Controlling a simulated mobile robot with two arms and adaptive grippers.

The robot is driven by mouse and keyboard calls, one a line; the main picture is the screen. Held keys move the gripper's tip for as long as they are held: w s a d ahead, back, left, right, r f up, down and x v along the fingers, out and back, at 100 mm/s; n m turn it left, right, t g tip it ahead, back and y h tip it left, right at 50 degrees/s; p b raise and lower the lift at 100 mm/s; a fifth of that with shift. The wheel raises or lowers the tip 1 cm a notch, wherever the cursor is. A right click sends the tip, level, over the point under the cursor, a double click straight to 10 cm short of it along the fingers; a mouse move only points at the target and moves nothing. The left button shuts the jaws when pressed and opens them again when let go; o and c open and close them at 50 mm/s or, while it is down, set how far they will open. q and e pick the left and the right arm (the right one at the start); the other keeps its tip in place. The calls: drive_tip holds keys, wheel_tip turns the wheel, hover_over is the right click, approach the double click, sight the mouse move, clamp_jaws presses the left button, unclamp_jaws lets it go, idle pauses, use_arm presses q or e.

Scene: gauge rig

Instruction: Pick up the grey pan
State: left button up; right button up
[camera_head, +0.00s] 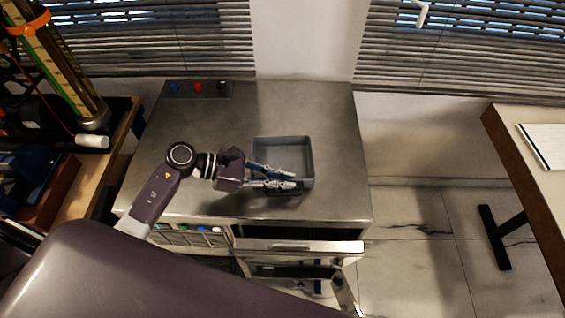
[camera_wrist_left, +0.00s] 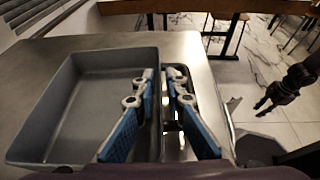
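The grey pan (camera_head: 288,153) is a rectangular, open, empty tray on the metal counter, near its front edge; it also fills the left of the left wrist view (camera_wrist_left: 75,115). My left gripper (camera_head: 292,180) is at the pan's front side with its blue fingers apart. In the left wrist view, one finger is over the pan's inside and the other is outside its near wall. A dark grey loop-like part (camera_wrist_left: 175,73), perhaps a handle, shows between the fingertips. Whether the fingers touch the pan is unclear. A dark gripper (camera_wrist_left: 264,104), apparently my right one, hangs over the floor.
The metal counter (camera_head: 215,125) has blue, red and black knobs (camera_head: 198,87) at its back left. An open drawer (camera_head: 300,246) sticks out below the front edge. A cluttered bench stands at left, a table (camera_head: 545,185) at right.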

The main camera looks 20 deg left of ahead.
use_arm(q)
clamp_jaws()
idle(0.4)
